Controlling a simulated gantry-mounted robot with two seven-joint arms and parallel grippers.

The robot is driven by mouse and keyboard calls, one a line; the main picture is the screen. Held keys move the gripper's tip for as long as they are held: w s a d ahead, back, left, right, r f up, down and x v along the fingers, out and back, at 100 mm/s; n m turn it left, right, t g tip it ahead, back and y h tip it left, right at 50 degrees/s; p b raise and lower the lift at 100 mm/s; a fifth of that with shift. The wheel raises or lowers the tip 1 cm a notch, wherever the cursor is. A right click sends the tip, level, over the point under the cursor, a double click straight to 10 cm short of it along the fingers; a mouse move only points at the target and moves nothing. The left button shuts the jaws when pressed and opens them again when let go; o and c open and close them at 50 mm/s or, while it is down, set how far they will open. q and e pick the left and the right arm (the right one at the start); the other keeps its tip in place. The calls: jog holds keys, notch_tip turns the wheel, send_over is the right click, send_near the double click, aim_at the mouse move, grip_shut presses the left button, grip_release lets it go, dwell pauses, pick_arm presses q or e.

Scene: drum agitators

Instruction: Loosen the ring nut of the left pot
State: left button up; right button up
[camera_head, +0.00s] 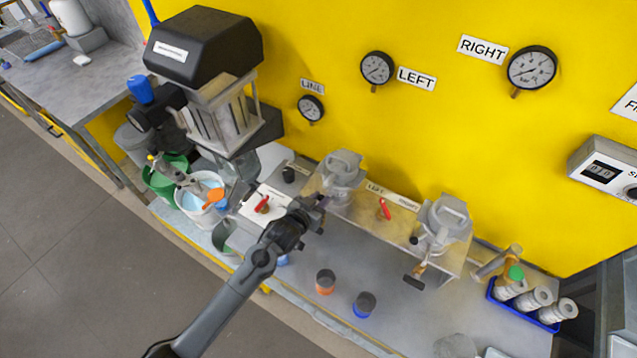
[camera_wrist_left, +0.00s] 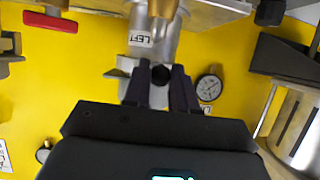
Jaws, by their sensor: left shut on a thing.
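The left pot (camera_head: 343,182) is a grey metal vessel against the yellow wall, on the raised bench panel. It also shows upside down in the left wrist view, with a LEFT label (camera_wrist_left: 140,39) on its body. Its grey ring nut (camera_wrist_left: 119,74) has lugs sticking out. My left gripper (camera_head: 318,203) is at the near left side of this pot. In the left wrist view its dark fingers (camera_wrist_left: 160,88) straddle a part of the ring nut with a round black end. The fingers hide most of the held part. My right gripper is not in view.
The right pot (camera_head: 443,222) stands further right, with a dark-ended handle. Red-handled valves (camera_head: 384,209) sit on the panel. A blue tray (camera_head: 497,300) of cylinders is at right.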

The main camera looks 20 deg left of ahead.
pick_arm(q)
jog(key=shift+s+d, duration=0.2)
jog(key=shift+d, duration=0.45)
jog(key=shift+s+d, duration=0.1)
jog(key=shift+d, duration=0.9)
